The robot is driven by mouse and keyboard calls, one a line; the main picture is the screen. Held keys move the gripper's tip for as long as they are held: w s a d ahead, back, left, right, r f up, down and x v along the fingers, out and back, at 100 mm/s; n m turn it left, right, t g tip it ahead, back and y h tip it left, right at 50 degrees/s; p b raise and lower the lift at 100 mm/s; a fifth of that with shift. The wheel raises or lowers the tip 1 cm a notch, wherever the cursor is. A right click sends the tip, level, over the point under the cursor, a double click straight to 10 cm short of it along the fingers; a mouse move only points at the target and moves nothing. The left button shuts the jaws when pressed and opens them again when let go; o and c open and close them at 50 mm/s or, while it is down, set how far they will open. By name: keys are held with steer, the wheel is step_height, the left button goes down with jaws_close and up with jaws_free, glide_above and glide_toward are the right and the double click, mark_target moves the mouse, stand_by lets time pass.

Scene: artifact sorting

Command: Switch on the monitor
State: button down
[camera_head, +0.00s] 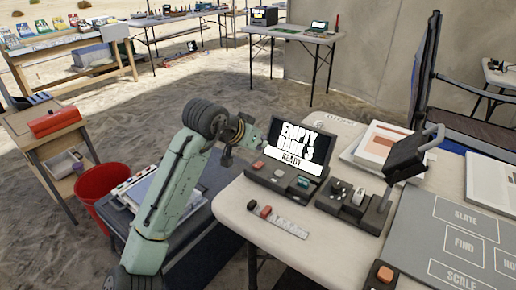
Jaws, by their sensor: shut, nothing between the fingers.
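The monitor (270,163) stands on the near work table, tilted back. Its dark screen is lit with large white text that seems to read "EMPTY BANK 3", with "READY" in a strip below. A dark base with a red button (258,165) and a grey-green button (303,181) sits in front of it. My gripper (229,158) is left of the monitor, close to its left edge in the picture. It is shut and empty. Whether it touches the monitor cannot be told. The fingers are small and partly hidden by the wrist.
On the table (238,196) lie a strip with red and black buttons (278,221), a dark device with small levers (352,205), a raised black block on a stand (405,158) and a grey labelled mat (420,228). A red bucket (93,182) stands on the sand at left.

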steer(key=w+r+v, duration=0.1)
steer(key=v, duration=0.7)
steer(key=shift+d+b, duration=0.3)
steer(key=shift+b, duration=0.1)
steer(key=shift+r, duration=0.1)
